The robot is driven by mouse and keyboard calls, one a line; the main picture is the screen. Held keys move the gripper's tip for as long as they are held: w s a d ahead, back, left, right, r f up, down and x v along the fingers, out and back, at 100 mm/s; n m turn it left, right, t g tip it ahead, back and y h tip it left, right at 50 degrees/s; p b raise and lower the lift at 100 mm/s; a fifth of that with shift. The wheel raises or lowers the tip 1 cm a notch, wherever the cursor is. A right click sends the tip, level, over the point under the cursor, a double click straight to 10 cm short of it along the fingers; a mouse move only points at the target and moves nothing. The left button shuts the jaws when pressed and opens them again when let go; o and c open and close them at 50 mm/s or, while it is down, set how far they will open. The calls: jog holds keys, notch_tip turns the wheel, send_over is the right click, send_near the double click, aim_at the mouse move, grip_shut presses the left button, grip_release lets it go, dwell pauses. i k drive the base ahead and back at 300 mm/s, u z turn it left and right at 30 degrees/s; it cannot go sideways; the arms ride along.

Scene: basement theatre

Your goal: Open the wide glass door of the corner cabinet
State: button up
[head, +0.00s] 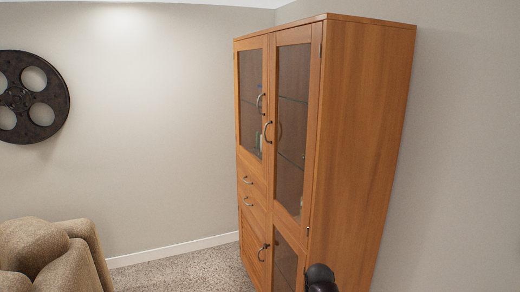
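The corner cabinet (362,140) is tall, of orange-brown wood, and stands against the right wall. Its upper left glass door (251,85) and upper right glass door (292,120) look shut, with a curved handle each: the left handle (260,101) and the right handle (267,132). The right door is taller. A lower right glass door (285,264) is partly cut off by the frame's bottom. I cannot tell for certain which door is the widest. Glass shelves show behind the panes. My gripper is not recognisable; only a dark rounded part, probably of my arm, shows at the bottom edge.
Two drawers (251,185) and a wooden lower left door (254,243) with a handle are in the cabinet's left half. A tan armchair (45,255) stands at bottom left. Carpet (185,270) lies free between. A film reel (33,97) hangs on the wall.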

aim_at(261, 41)
jog(key=k, duration=0.3)
jog(key=u, duration=0.55)
jog(key=i, duration=0.9)
jog(key=u, duration=0.4)
jog(key=i, duration=1.45)
jog(key=z, duration=0.95)
jog(key=i, duration=0.5)
jog(key=z, duration=0.3)
